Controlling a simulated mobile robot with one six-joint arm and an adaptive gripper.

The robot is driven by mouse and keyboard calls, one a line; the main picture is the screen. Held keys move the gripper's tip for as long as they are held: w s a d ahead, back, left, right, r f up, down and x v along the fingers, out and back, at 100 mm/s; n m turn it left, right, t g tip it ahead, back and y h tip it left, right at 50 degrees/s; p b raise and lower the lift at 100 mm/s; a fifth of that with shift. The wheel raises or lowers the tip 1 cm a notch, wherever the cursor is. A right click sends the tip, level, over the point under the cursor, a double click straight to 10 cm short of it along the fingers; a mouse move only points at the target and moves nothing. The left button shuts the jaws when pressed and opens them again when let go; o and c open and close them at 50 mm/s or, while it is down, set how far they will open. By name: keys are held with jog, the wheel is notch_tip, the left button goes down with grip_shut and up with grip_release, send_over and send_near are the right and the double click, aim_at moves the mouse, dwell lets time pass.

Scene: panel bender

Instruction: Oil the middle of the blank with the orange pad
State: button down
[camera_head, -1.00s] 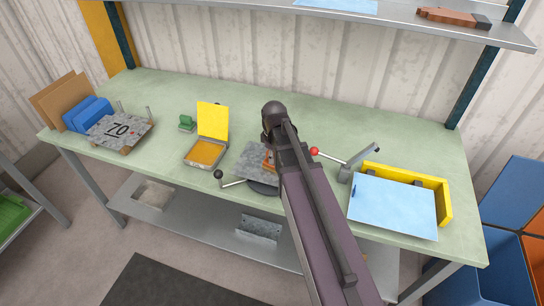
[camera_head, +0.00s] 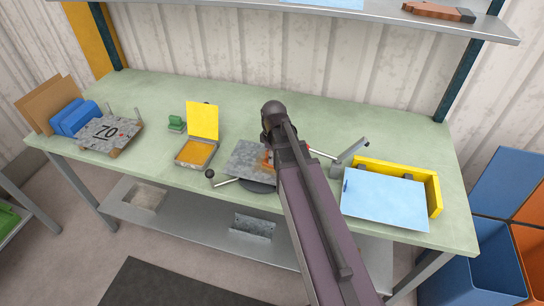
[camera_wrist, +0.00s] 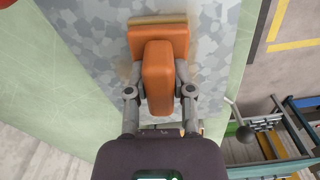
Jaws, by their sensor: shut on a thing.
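My gripper (camera_wrist: 160,75) is shut on the handle of the orange pad (camera_wrist: 158,62). The pad has a wide flat orange block with a pale layer along its far edge. It is over the grey mottled metal blank (camera_wrist: 90,35); I cannot tell whether it touches the surface. In the head view, the blank (camera_head: 245,157) lies on a dark round base on the bench, and a small part of the orange pad (camera_head: 268,163) shows beside my arm. My arm hides the blank's right part.
An open tin with a yellow lid (camera_head: 203,121) stands left of the blank. A black-knobbed lever (camera_head: 222,183) is at its front left. On the right are a grey clamp-like part (camera_head: 348,157), a light-blue sheet (camera_head: 385,200) and a yellow tray (camera_head: 434,188).

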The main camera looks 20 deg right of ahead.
jog(key=shift+s+d, duration=0.5)
jog(key=shift+d, duration=0.2)
jog(key=shift+s+d, duration=0.45)
jog(key=shift+d, duration=0.25)
jog(key=shift+a, duration=0.1)
jog(key=shift+w+a, duration=1.1)
jog(key=shift+a, duration=0.3)
jog(key=shift+w+a, duration=0.5)
jog(key=shift+a, duration=0.2)
jog(key=shift+w+a, duration=0.45)
jog(key=shift+a, duration=0.25)
jog(key=shift+a, duration=0.1)
jog(key=shift+w+a, duration=1.1)
jog(key=shift+a, duration=0.25)
